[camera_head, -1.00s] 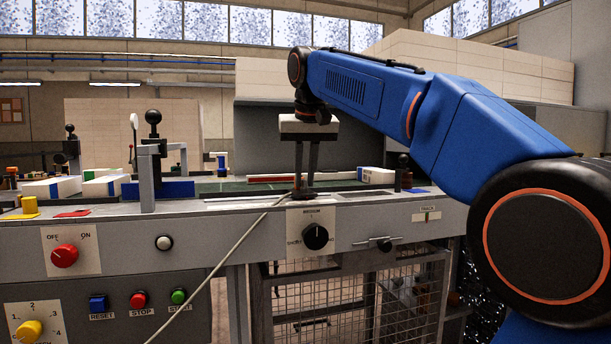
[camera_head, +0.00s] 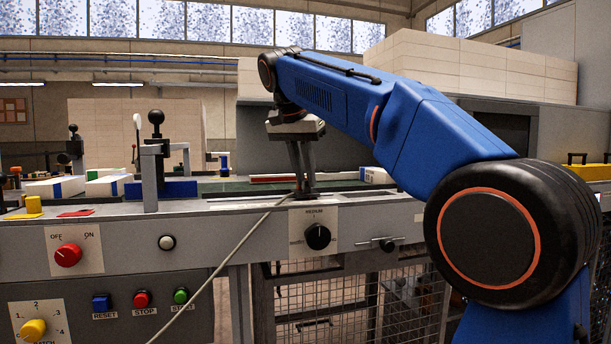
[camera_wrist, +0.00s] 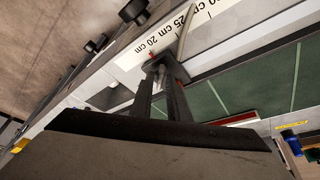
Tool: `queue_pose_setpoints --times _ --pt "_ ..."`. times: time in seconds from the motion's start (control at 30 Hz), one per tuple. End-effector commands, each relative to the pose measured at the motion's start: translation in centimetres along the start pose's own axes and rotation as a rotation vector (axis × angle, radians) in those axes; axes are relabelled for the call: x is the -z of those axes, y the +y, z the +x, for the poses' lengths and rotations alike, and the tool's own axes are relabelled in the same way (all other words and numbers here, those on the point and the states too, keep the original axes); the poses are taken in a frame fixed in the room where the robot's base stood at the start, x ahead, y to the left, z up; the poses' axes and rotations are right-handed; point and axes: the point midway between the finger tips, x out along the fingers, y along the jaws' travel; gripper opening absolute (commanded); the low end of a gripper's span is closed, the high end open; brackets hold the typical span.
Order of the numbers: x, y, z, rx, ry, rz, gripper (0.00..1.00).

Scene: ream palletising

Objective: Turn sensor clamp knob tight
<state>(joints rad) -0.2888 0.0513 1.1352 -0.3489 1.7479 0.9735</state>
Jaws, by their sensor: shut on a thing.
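My gripper (camera_head: 305,194) points down at the front rail of the machine, its two dark fingers close together and leaning slightly. It is shut on the sensor clamp knob, which is small and mostly hidden between the fingertips. In the wrist view the fingertips (camera_wrist: 160,66) meet beside a white scale (camera_wrist: 160,42) marked in centimetres, with a small bit of red next to them. A pale cable (camera_head: 235,250) runs from the fingertip area down across the front panel. The sensor itself cannot be made out clearly.
A black selector knob (camera_head: 318,236) sits on the panel just below my gripper. A black-knobbed post (camera_head: 156,150) with a grey bracket stands left. White reams (camera_head: 55,188) lie on the green bed. A wire mesh guard (camera_head: 330,300) is underneath.

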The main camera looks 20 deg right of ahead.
Motion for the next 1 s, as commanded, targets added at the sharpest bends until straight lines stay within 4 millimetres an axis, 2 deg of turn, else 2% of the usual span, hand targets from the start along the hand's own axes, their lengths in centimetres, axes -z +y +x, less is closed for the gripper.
queue_pose_setpoints --times 0.5,0.53,0.57,0.87,1.0 --pt "0.0 0.0 0.0 -0.006 0.000 0.017 0.00" --pt "0.0 0.0 0.0 -0.006 0.000 0.017 0.20" --pt "0.0 0.0 0.0 -0.006 0.000 0.017 0.26" --pt "0.0 0.0 -0.1 -0.006 0.000 0.017 0.26" --pt "0.2 1.0 -0.9 -0.006 0.000 0.019 0.26"
